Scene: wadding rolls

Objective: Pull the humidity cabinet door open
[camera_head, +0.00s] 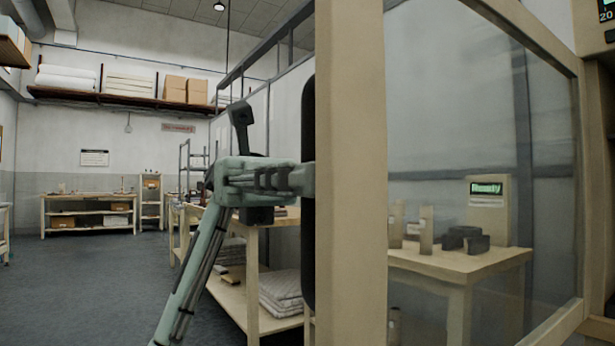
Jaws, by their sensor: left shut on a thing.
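The humidity cabinet door (350,200) has a beige frame around a clear glass pane (450,120). It stands swung out from the cabinet body (598,200) at the right edge, its free edge close to me. A long black upright handle (308,265) runs along that edge. My left gripper (306,180) is shut on the handle at about mid-height; its fingertips are partly hidden by the handle and door frame. My right gripper is out of view.
Through the glass shows a table (450,262) with a small display device (488,208) and dark curved parts. A workbench (252,290) with folded wadding stands behind my left arm. Grey floor (90,285) is clear at left.

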